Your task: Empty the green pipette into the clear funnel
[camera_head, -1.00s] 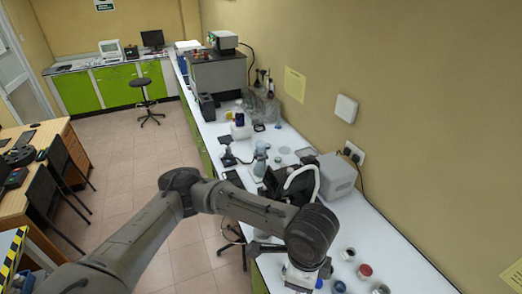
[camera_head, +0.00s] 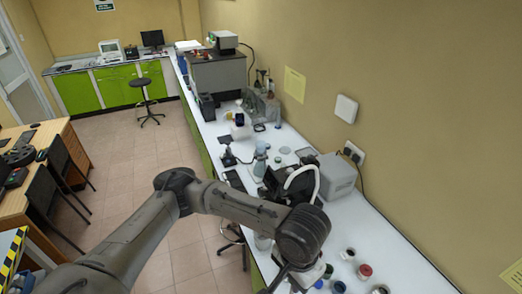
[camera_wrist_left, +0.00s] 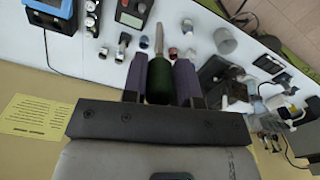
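In the left wrist view my left gripper (camera_wrist_left: 160,84) is shut on the green pipette (camera_wrist_left: 159,86), with the dark green bulb between its two fingers. The pipette's pale, narrow stem points away from the gripper, over the white bench. In the head view my left gripper (camera_head: 296,283) is at the bottom edge, over the near end of the bench, and its fingers are hard to make out. The pipette cannot be made out there. I cannot single out the clear funnel in either view. My right gripper is not in view.
The white bench (camera_head: 400,255) runs along the wall. Near the gripper stand several small jars, one with a red top (camera_head: 365,271). Beyond are a grey box device (camera_head: 337,175), a black device with a white curved tube (camera_head: 302,183) and glassware.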

